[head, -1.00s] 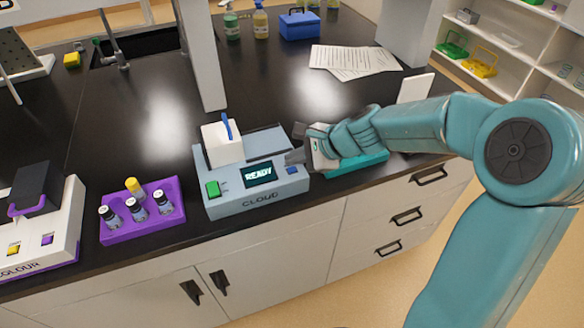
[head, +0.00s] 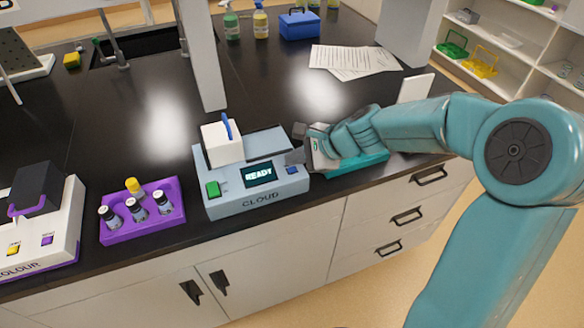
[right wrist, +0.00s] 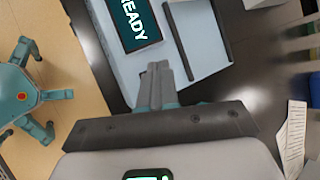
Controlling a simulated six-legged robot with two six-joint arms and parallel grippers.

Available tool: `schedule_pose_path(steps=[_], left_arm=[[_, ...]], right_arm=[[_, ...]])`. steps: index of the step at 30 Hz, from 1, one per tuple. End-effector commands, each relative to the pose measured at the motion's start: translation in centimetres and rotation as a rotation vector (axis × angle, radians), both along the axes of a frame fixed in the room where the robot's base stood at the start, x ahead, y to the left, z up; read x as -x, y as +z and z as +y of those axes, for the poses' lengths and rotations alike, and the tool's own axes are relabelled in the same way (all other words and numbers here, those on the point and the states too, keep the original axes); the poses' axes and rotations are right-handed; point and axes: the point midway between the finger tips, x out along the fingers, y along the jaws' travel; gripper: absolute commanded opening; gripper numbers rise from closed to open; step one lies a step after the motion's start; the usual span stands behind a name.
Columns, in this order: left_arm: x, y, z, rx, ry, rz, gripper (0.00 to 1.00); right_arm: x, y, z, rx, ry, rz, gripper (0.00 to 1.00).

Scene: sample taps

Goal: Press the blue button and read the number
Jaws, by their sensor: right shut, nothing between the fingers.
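The light blue-grey CLOUD meter (head: 240,204) stands on the black bench, and its screen (head: 258,174) reads READY. The blue button (head: 292,170) is at the right end of its front panel, with a green button (head: 213,189) at the left end. My right gripper (head: 292,157) is shut and empty, its tips just above and beside the blue button. I cannot tell whether they touch it. In the right wrist view the shut fingers (right wrist: 160,72) point at the meter near the READY screen (right wrist: 135,22), and the blue button is hidden. My left gripper is not in view.
A purple rack (head: 150,222) with several vials stands left of the meter, and the COLOUR device (head: 55,235) is further left. A teal case (head: 352,163) lies under my right forearm. Papers (head: 355,62) lie behind; the bench between is clear.

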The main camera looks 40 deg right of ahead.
Motion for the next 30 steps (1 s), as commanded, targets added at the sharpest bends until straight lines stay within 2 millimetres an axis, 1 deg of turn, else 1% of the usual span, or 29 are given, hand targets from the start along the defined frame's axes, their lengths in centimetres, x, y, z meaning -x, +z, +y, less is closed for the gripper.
schedule_pose_path(steps=[5, 11, 21, 30], left_arm=[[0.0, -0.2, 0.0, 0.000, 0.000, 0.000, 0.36], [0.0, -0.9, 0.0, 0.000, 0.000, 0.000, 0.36], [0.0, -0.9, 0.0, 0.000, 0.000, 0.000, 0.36], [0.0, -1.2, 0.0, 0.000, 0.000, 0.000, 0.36]], right_arm=[[0.0, -0.2, 0.0, 0.000, 0.000, 0.000, 0.00], [0.0, -0.9, 0.0, 0.000, 0.000, 0.000, 0.00], [0.0, -0.9, 0.0, 0.000, 0.000, 0.000, 0.00], [0.0, -1.2, 0.0, 0.000, 0.000, 0.000, 0.00]])
